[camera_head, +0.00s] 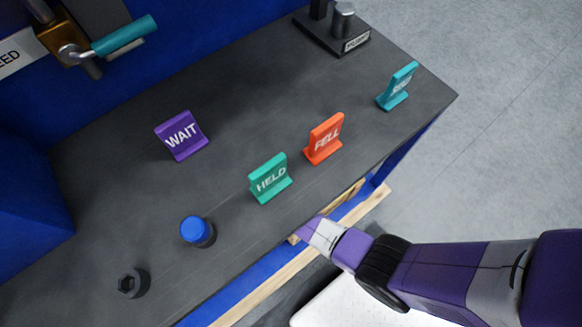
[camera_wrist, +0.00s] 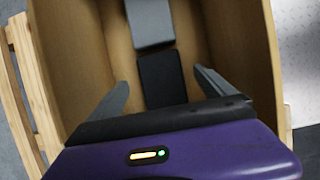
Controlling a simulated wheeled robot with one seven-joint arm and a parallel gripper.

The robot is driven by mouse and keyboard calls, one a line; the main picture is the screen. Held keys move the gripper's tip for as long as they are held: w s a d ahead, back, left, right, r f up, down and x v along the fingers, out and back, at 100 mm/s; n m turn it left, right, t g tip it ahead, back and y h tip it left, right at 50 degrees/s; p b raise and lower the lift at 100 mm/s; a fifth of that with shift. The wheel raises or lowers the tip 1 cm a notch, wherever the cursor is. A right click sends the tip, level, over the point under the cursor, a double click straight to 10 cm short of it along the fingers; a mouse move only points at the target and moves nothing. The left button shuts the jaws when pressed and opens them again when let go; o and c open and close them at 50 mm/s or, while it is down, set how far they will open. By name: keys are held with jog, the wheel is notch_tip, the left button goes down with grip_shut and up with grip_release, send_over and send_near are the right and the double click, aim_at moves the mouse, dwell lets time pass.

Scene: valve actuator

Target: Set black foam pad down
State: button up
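The black foam pad (camera_wrist: 162,88) appears as a dark block lying inside a tan-walled box (camera_wrist: 90,45) in the wrist view. My gripper (camera_wrist: 160,76) is open, with one finger on each side of the pad and clear gaps to both. The pad looks to be on the box floor beyond the fingers; its exact depth below them is hard to tell. A grey block (camera_wrist: 150,22) lies just beyond the pad, touching or nearly touching it. In the head view, my arm reaches down past the table's front edge, and the fingers and pad are hidden.
The dark table (camera_head: 240,110) carries a purple WAIT sign (camera_head: 181,136), a green HELD sign (camera_head: 270,179), an orange FELL sign (camera_head: 324,138), a teal sign (camera_head: 398,86), a blue-capped part (camera_head: 197,231) and a black socketed part (camera_head: 132,283). Light wood slats (camera_wrist: 22,60) flank the box.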

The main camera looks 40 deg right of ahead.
jog(key=shift+r, duration=0.4)
jog(key=p+v, duration=0.3)
jog(key=v, duration=0.5)
